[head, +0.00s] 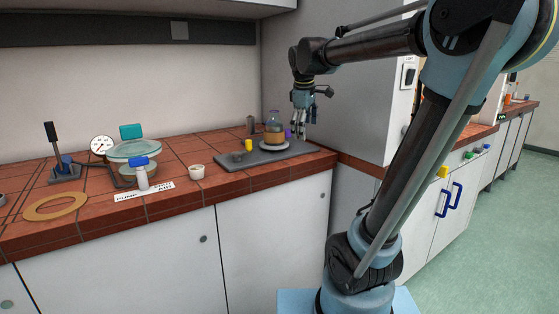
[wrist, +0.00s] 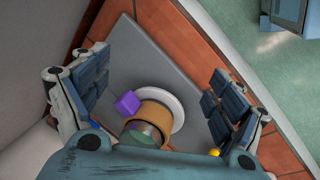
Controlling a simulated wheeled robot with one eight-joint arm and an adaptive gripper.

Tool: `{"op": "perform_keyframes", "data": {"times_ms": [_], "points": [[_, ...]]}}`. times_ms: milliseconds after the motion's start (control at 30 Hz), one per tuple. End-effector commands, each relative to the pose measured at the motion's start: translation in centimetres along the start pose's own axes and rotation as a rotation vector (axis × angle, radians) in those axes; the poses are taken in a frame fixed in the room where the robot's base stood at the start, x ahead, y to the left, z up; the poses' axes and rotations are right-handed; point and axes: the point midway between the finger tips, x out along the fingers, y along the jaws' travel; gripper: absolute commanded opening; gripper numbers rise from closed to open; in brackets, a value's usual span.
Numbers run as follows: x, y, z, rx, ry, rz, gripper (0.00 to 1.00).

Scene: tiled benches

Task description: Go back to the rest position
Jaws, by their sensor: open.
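My gripper (head: 304,112) hangs at the end of my arm over the right end of the tiled bench, fingers pointing down. In the wrist view my gripper (wrist: 158,95) has its two fingers wide apart with nothing between the pads. Below it are a purple cube (wrist: 126,103) and a jar with a tan band (wrist: 154,118) on a white dish (wrist: 176,107). In the head view the jar (head: 274,128) stands upright on the grey board, just left of my gripper. The purple cube (head: 288,133) is partly hidden there.
The grey board (head: 232,163) also holds a small yellow object (head: 248,145). To its left are a white cup (head: 196,171), a white bottle with blue cap (head: 141,176), a glass dome (head: 134,150), a gauge (head: 102,145) and a tan ring (head: 56,207). A grey wall stands behind my gripper.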

Motion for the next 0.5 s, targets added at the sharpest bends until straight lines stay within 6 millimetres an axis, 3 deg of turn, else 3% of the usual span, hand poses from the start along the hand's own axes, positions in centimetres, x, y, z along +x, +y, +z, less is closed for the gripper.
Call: {"op": "perform_keyframes", "data": {"times_ms": [33,300,500], "points": [[0.9,-0.6,1.6,0.081,0.018,0.013,0.88],[5.4,-3.6,7.9,0.539,0.143,0.075,0.88],[8.0,-5.6,10.9,0.792,0.222,0.101,0.88]]}}
